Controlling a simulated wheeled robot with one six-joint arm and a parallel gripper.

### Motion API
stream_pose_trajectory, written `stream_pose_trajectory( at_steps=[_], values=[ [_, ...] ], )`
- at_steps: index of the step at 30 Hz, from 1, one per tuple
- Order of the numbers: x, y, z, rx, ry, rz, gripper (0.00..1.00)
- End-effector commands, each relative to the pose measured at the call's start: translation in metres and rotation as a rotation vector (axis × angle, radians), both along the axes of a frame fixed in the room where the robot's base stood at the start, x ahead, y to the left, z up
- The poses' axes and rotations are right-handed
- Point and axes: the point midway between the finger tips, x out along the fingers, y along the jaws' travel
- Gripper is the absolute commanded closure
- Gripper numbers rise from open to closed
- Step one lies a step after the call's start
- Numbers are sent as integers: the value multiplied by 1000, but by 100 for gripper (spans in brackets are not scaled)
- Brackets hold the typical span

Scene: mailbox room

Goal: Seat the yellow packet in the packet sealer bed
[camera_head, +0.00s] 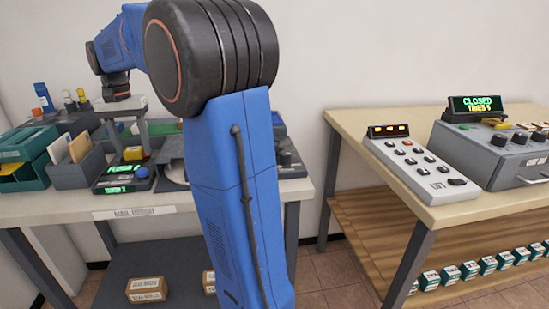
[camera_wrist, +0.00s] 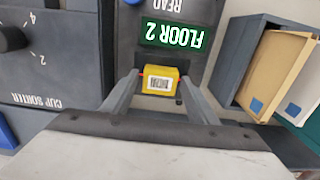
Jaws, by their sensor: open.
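The yellow packet (camera_wrist: 160,80) has a white barcode label. It sits by the dark device with the green "FLOOR 2" display (camera_wrist: 171,34). My gripper (camera_wrist: 160,100) is open, with one finger on each side of the packet; I cannot tell whether either finger touches it. In the head view the packet (camera_head: 133,153) shows small on the left table, under my gripper (camera_head: 128,147). I cannot pick out the packet sealer bed in either view; my arm hides part of the left table.
A grey "CUP SORTER" unit (camera_wrist: 50,65) stands left of the packet in the wrist view, and a grey bin with envelopes (camera_wrist: 250,60) stands right. A right-hand table holds a button panel (camera_head: 420,165) and a grey knobbed box (camera_head: 490,150) with a "CLOSED" display.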

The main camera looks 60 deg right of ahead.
Motion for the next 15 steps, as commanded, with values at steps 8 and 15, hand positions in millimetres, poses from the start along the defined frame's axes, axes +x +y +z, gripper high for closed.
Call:
stream_pose_trajectory(
  at_steps=[8,15],
  values=[
    [0,0,1,0,0,0,52],
    [0,0,1,0,0,0,86]
  ],
)
